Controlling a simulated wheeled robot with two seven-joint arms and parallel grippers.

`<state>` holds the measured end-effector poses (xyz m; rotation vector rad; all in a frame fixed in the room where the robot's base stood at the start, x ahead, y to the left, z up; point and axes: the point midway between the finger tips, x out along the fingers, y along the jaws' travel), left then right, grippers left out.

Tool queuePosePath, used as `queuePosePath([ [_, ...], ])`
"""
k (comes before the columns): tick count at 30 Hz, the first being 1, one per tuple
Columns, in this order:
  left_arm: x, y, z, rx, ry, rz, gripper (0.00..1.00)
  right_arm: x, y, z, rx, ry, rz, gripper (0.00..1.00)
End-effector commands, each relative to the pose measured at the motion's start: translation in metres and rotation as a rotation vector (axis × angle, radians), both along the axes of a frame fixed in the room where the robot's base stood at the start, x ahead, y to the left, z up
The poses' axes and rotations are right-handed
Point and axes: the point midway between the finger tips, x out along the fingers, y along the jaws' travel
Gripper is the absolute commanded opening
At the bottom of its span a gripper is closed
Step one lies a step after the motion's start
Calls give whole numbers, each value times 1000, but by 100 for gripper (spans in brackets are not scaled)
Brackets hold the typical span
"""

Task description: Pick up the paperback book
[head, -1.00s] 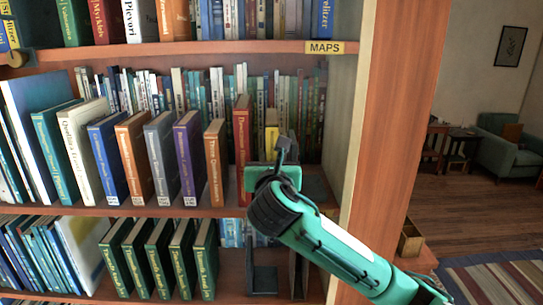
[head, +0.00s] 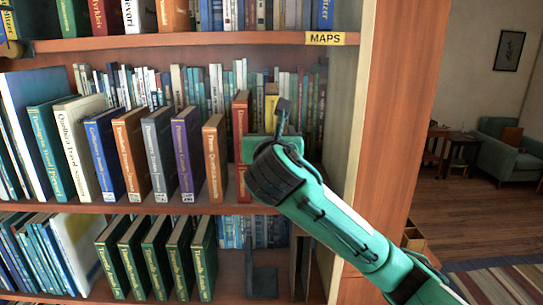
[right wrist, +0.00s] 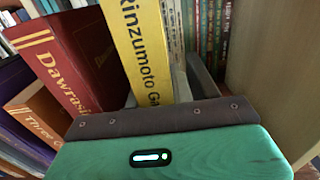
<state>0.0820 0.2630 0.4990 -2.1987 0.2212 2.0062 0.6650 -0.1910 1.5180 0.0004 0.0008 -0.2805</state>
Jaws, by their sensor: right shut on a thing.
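A yellow book (head: 271,101) stands just right of a tall red book (head: 242,125) on the middle shelf. My right gripper (head: 277,125) reaches in from the right and is shut on the yellow book, whose top is now above the red book's top. In the right wrist view the yellow book (right wrist: 146,42) rises beyond the dark finger pad, its lower part hidden by the gripper. The red book (right wrist: 68,62) is close on its left. My left gripper is not in view.
An orange book (head: 214,158) and several other upright books stand farther left. A wooden side panel (head: 385,150) bounds the shelf on the right. The upper shelf (head: 190,42), with a MAPS label, is above the gripper. Small books line the back.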

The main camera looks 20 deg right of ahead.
Motion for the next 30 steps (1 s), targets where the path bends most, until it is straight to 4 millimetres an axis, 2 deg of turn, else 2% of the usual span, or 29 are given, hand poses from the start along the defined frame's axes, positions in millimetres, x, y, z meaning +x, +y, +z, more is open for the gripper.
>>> queuePosePath([
  [5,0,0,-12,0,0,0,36,-1,0,22,1,-7,0,0],
  [21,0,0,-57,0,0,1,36,-112,33,19,0,-8,5,0],
  [23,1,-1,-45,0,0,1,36,-111,36,24,-2,-1,11,0],
  [30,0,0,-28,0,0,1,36,-121,42,25,-5,-6,21,0],
])
